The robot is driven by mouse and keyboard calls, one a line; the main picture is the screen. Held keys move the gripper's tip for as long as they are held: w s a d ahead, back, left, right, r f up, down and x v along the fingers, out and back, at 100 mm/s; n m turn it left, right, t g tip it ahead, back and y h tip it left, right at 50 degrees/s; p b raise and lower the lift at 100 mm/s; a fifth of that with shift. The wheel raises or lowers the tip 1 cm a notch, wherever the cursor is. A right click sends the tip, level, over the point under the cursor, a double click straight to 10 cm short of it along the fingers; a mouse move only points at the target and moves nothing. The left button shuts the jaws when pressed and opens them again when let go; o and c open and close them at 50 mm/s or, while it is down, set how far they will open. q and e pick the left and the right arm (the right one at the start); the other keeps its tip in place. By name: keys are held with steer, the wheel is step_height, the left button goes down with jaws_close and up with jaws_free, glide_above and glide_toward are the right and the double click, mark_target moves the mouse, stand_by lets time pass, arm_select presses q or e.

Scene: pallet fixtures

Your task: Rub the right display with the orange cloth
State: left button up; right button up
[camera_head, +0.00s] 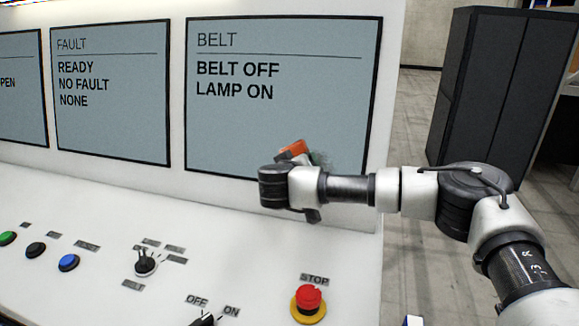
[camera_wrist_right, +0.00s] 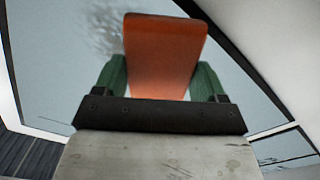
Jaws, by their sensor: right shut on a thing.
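The right display (camera_head: 283,100) reads "BELT", "BELT OFF" and "LAMP ON" in the head view. A greyish smudge (camera_head: 324,160) shows near its lower right; in the wrist view a dark smudge (camera_wrist_right: 103,28) shows beside the cloth. The orange cloth (camera_wrist_right: 163,55) is held between the green fingers of my right gripper (camera_wrist_right: 162,82). In the head view a bit of the orange cloth (camera_head: 291,150) shows above my right wrist, in front of the display's lower part. I cannot tell whether it touches the glass. My left gripper is not in view.
Below the displays, the sloping white panel (camera_head: 200,250) carries several buttons, a knob (camera_head: 145,264) and a red STOP button (camera_head: 309,298) under my right arm. The FAULT display (camera_head: 112,95) is to the left. A dark cabinet (camera_head: 500,90) stands on the floor at right.

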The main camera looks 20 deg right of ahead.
steer(key=s+d+b, duration=0.2)
steer(key=s+d, duration=0.3)
steer(key=d, duration=0.2)
steer(key=shift+w+a+b, duration=0.3)
steer(key=shift+w+a, duration=0.55)
steer(key=shift+a, duration=0.25)
steer(key=shift+w+a+b, duration=0.25)
steer(key=shift+w+a, duration=0.55)
steer(key=shift+a, duration=0.25)
steer(key=w+a, duration=0.3)
steer(key=a, duration=0.2)
steer(key=shift+w+b, duration=0.25)
steer(key=shift+b, duration=0.2)
steer(key=shift+v, duration=2.9)
steer(key=shift+s+a, duration=0.1)
